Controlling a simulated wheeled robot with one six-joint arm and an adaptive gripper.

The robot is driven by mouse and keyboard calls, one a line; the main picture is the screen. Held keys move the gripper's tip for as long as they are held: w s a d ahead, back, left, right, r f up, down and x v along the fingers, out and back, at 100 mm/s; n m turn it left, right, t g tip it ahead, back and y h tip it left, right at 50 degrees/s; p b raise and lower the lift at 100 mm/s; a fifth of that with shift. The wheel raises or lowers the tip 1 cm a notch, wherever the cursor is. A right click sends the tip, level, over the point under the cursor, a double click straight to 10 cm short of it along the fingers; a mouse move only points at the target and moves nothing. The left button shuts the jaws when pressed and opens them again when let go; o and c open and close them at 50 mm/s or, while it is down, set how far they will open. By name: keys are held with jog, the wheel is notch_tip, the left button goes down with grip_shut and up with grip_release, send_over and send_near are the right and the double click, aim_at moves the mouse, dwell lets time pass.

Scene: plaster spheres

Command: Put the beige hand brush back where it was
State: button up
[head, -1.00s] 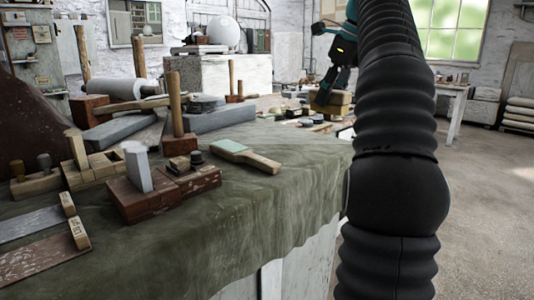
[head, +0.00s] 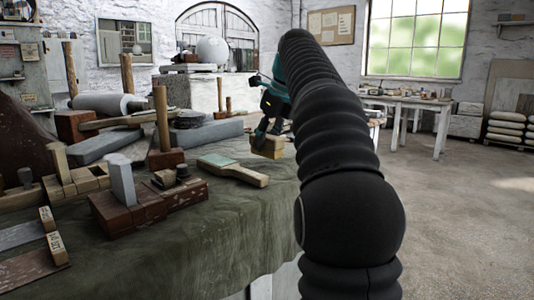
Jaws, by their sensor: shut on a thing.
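My gripper (head: 264,136), dark with teal parts, is shut on the beige hand brush (head: 269,149), which shows as a small tan block below the fingers. It is at the right edge of the green-draped table (head: 235,235), beyond the wooden-handled paddle. My arm hides what lies to the right of it. I cannot tell whether the brush touches the cloth or hangs just above it.
A wooden-handled paddle with a pale green face (head: 232,170) lies nearest the brush. Left of it are a red-brown block with a grey upright (head: 135,205) and an upright wooden mallet (head: 163,125). The cloth in front is bare.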

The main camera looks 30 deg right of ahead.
jog(key=shift+f+b, duration=0.3)
jog(key=shift+f, duration=0.95)
jog(key=shift+f, duration=0.15)
jog(key=o, duration=1)
jog(key=p+v, duration=0.3)
jog(key=v, duration=0.7)
jog(key=shift+r, duration=0.25)
jog(key=shift+v, duration=0.95)
